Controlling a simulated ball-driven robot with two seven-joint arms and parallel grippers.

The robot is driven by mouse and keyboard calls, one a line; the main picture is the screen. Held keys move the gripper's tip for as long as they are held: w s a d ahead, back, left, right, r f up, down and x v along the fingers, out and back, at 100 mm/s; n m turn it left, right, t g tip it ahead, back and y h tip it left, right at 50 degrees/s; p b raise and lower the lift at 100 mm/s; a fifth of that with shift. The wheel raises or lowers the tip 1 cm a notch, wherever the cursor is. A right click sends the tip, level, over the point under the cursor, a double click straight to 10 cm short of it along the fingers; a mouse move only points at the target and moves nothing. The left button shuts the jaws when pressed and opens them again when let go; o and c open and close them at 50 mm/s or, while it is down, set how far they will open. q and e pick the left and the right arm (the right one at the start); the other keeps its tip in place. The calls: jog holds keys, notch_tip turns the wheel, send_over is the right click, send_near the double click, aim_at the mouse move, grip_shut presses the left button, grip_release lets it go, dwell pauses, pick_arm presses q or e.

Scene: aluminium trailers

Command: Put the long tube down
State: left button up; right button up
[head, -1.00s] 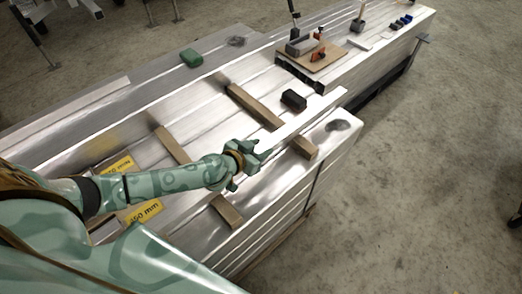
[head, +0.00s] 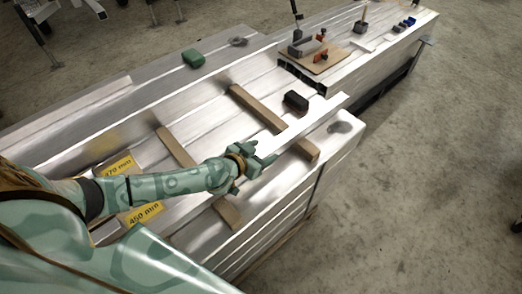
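The long tube (head: 318,115) is a bright aluminium bar. It runs diagonally over the wooden battens, with its far end at the right, beside the black block. My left gripper (head: 257,157) is around the tube near the middle of the picture, one finger on each side, and appears shut on it. My forearm hides the nearer part of the tube. My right gripper is not in view.
A black block (head: 296,101) stands close to the tube's far end. Yellow signs reading 470 mm (head: 119,166) and 450 mm (head: 144,213) lie near my arm. A green block (head: 193,59) and a board with tools (head: 318,56) stand farther back. Concrete floor is clear at right.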

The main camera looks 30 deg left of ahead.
pick_arm(q)
jog(key=shift+r, duration=0.3)
jog(key=p+v, duration=0.1)
jog(key=v, duration=0.2)
jog(key=p+v, duration=0.2)
jog(key=v, duration=0.2)
jog(key=p+v, duration=0.1)
jog(key=v, duration=0.3)
jog(key=shift+r+p, duration=0.4)
jog(key=shift+r, duration=0.1)
jog(key=shift+s+a+r, duration=0.1)
jog(key=shift+s+a, duration=0.05)
jog(key=shift+s, duration=0.25)
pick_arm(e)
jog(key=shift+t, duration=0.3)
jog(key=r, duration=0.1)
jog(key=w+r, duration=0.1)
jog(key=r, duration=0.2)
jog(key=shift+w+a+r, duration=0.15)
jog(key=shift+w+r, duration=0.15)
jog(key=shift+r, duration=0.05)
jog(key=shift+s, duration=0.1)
